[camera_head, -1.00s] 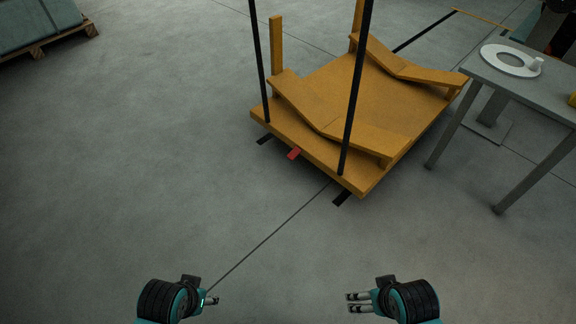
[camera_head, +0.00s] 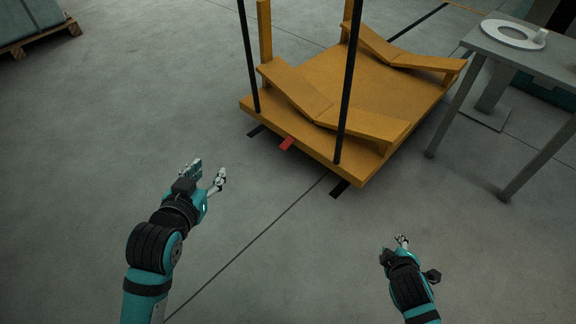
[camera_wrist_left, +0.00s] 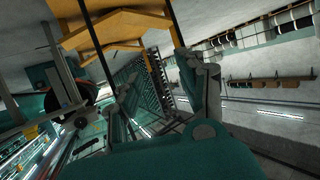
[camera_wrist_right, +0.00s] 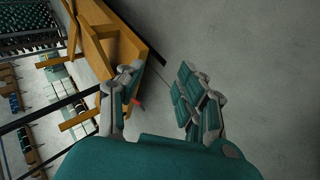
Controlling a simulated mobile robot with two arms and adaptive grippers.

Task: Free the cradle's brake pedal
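The orange wooden cradle (camera_head: 350,88) stands on the concrete floor, a flat deck with two V-shaped supports and black poles. Its red brake pedal (camera_head: 287,143) sticks out low from the near left edge. In the right wrist view the cradle (camera_wrist_right: 128,42) and the small red pedal (camera_wrist_right: 137,102) show beyond the fingers. My left gripper (camera_head: 208,172) is open and empty, in front of and left of the pedal, apart from it. My right gripper (camera_head: 395,243) is empty, in front of and right of the cradle; its fingers show apart in the right wrist view (camera_wrist_right: 158,95).
A grey table (camera_head: 520,55) with a white ring (camera_head: 513,34) stands to the right of the cradle. A pallet (camera_head: 40,38) with a grey-green load is at the far left. Black strips lie beside the pedal. The floor before the cradle is clear.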

